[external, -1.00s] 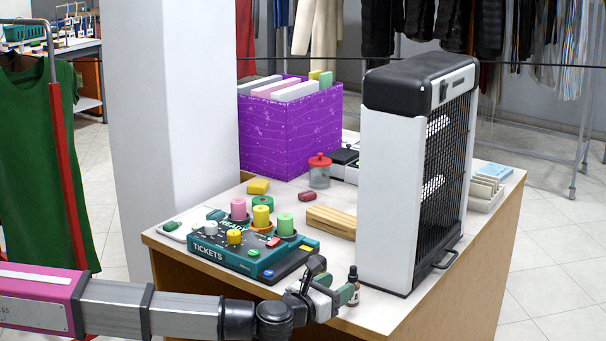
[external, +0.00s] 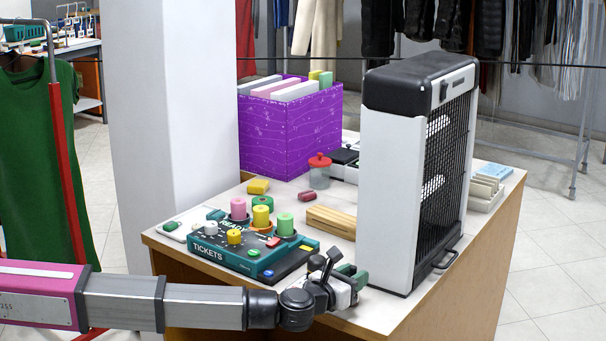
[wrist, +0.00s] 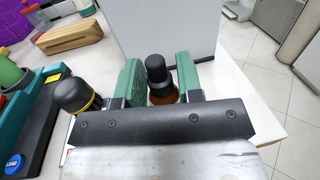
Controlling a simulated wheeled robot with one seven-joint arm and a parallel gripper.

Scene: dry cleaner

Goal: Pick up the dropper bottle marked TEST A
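A small dropper bottle (wrist: 162,88) with a black rubber top and amber body stands upright in the wrist view. No label on it can be read from here. My gripper (wrist: 160,82) has green finger pads, one on each side of the bottle; it looks open, with no clear grip on the bottle. In the external view my gripper (external: 352,279) is over the near edge of the counter, in front of the white heater, and hides the bottle there.
The tall white heater (external: 390,190) stands just beyond the bottle. A black knob with a yellow ring (wrist: 75,95) is close to the left finger. The teal ticket box (external: 222,258), wooden block (external: 330,222) and purple box (external: 285,135) lie farther left and back.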

